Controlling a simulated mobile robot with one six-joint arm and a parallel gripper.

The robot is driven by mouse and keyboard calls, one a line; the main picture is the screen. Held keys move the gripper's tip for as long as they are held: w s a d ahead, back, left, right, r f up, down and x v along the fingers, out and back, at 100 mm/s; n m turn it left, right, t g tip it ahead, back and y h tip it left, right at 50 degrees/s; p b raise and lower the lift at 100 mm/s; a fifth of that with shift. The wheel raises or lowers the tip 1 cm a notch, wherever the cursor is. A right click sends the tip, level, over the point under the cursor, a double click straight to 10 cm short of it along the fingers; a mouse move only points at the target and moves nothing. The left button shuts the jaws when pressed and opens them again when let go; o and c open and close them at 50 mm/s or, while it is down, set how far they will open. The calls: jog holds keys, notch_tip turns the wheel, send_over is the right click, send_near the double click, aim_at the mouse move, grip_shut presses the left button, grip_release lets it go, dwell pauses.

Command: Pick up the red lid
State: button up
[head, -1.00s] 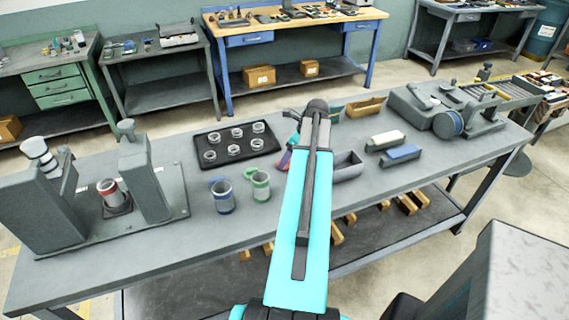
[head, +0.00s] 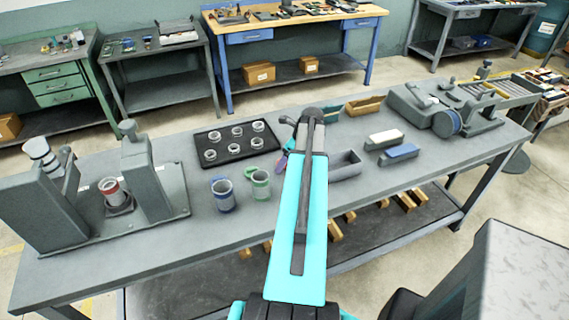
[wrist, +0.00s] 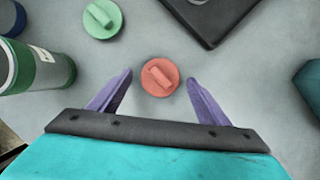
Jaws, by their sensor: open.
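The red lid (wrist: 160,77) is a round disc with a raised bar handle, lying flat on the grey bench top. In the wrist view it sits between the two purple fingertips of my gripper (wrist: 159,80), with bare bench showing on both sides. My gripper is open and holds nothing. How high the fingers are above the bench I cannot tell. In the head view my arm mostly hides the gripper (head: 283,160), and I cannot make out the red lid there.
A green lid (wrist: 102,19) lies left of the red one, beside a green-banded canister (wrist: 35,68). A black tray (head: 210,140) with several rings lies behind. A grey bin (head: 345,167) stands to the right. The grinder fixture (head: 165,190) is far left.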

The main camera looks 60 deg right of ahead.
jog(key=c, duration=1.1)
jog(key=shift+r, duration=0.15)
jog(key=shift+r+b, duration=1)
jog(key=shift+r, duration=0.6)
jog(key=s+a+b, duration=0.1)
jog(key=s+a, duration=0.1)
jog(key=s, duration=0.3)
jog(key=s+a+r+b, duration=0.1)
jog(key=s+a, duration=0.1)
jog(key=s, duration=0.3)
jog(key=s+a+b, duration=0.2)
jog(key=s, duration=0.2)
jog(key=shift+s+a+r, duration=0.1)
jog(key=shift+s+r, duration=0.15)
jog(key=shift+s, duration=0.15)
